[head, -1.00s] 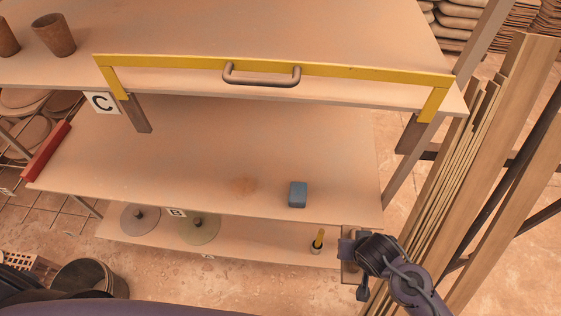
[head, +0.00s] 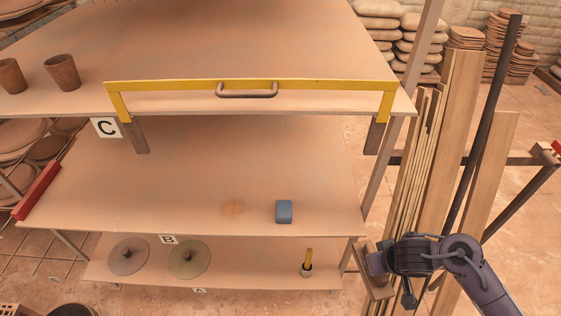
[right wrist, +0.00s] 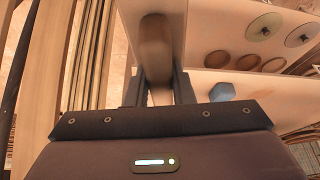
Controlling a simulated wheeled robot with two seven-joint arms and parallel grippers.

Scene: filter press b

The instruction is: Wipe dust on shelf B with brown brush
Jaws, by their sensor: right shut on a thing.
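Shelf B (head: 120,190) is the middle board, with a white B label (head: 168,239) at its front edge. A faint brown dust patch (head: 232,207) lies near its front. My right gripper (head: 376,268) is in front of the shelf's right end, outside it and apart from the dust. It is shut on the brown brush (head: 371,279), a wooden piece seen partly behind the gripper. In the right wrist view the brush's rounded brown handle (right wrist: 153,48) stands between the fingers. Its bristles cannot be made out. My left gripper is not in view.
A blue block (head: 284,211) sits right of the dust. Shelf C above has a yellow guard (head: 300,86) with a handle. The lower shelf bears two discs (head: 189,259) and a yellow-handled tool in a cup (head: 307,268). Upright planks (head: 450,140) stand at right.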

